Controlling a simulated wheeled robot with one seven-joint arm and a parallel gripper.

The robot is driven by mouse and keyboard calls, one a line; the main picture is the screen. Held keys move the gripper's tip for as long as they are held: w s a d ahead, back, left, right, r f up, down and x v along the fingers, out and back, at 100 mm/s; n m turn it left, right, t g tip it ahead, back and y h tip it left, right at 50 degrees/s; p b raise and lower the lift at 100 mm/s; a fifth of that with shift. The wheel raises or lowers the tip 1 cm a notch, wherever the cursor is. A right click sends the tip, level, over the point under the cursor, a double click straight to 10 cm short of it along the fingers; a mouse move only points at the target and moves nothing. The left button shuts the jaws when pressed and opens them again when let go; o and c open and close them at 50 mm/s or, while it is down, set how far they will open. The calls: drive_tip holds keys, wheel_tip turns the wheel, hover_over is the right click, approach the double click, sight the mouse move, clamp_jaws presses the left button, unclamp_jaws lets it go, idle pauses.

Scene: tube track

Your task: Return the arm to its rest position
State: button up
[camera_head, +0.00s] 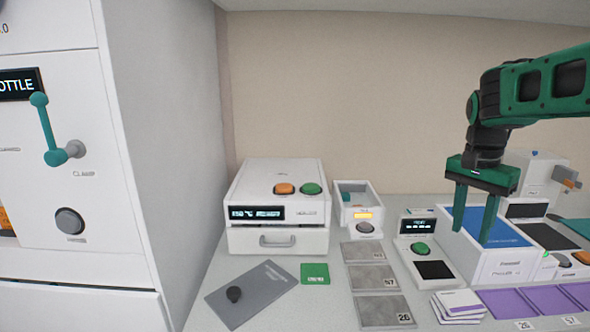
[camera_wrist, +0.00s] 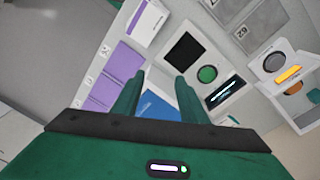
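My gripper (camera_head: 474,217) is at the right in the head view, green with two fingers pointing down. Its fingers are apart and nothing shows between them. It hangs over and in front of a white box with a blue inside (camera_head: 478,232). In the wrist view my gripper (camera_wrist: 157,90) also shows its two green fingers apart and empty, with the blue surface (camera_wrist: 158,108) beyond them. My arm comes in from the right edge of the head view.
A white device with orange and green buttons (camera_head: 262,238) stands on the counter. A small bin (camera_head: 356,188), a device with a green button (camera_head: 420,270), grey plates (camera_head: 374,278), white cards (camera_head: 455,309) and purple pads (camera_head: 507,303) lie around. A tall white cabinet (camera_head: 165,120) fills the left.

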drive_tip(key=s+d+f+n, duration=0.1)
drive_tip(key=s+f, duration=0.3)
drive_tip(key=s, duration=0.9)
drive_tip(key=s+d+f+n+y, duration=0.1)
drive_tip(key=s+f+n, duration=0.3)
drive_tip(key=s, duration=0.9)
drive_tip(key=shift+s+f+n, duration=0.3)
drive_tip(key=shift+f, duration=0.5)
drive_tip(key=shift+d, duration=0.1)
drive_tip(key=shift+w+f, duration=0.25)
drive_tip(key=shift+w, duration=0.35)
